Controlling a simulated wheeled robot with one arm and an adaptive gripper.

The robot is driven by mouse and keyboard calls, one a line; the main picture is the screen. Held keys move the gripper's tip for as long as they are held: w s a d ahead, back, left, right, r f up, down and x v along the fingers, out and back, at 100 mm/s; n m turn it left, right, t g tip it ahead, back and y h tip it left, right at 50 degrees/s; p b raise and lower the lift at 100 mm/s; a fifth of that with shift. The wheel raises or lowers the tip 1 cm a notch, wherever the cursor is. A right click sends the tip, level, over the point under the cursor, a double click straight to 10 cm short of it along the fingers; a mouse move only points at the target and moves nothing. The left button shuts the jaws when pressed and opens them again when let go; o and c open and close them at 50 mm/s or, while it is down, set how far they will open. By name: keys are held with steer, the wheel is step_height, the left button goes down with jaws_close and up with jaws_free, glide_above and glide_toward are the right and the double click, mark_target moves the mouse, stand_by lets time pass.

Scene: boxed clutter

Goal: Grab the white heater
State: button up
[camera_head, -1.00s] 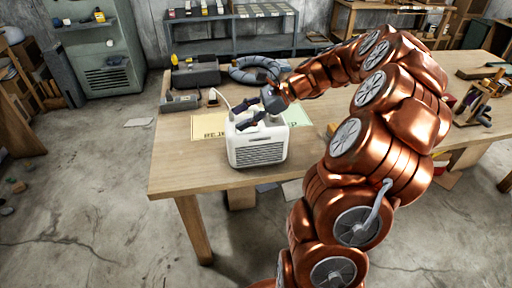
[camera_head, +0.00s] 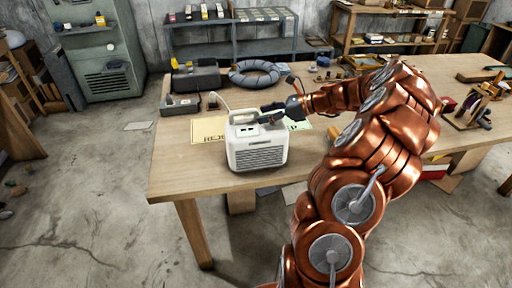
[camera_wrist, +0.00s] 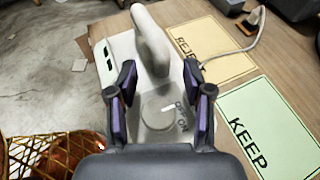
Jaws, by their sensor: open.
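The white heater (camera_head: 258,152) stands upright near the front left of the table, its grille facing the front. Its raised top handle (camera_wrist: 150,40) and top face with a round dial (camera_wrist: 158,110) show in the wrist view. My gripper (camera_head: 268,113) is at the heater's top, reaching in from the right. In the wrist view my gripper (camera_wrist: 160,78) is open, and the near end of the handle appears between its fingertips, with gaps on both sides. Whether the fingers are level with the handle is hard to tell.
A yellow REJECT sheet (camera_wrist: 205,45) and a green KEEP sheet (camera_wrist: 265,125) lie beside the heater. A pale cord (camera_head: 224,102) runs behind it. A dark toolbox (camera_head: 196,75) and a coiled hose (camera_head: 253,72) stand at the back. The table's front left is clear.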

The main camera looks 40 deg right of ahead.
mark_target(257, 115)
steer(key=x, duration=0.3)
steer(key=shift+w+a, duration=0.1)
steer(key=shift+w, duration=0.05)
steer(key=shift+c, duration=0.5)
steer(key=shift+r, duration=0.1)
jaws_close()
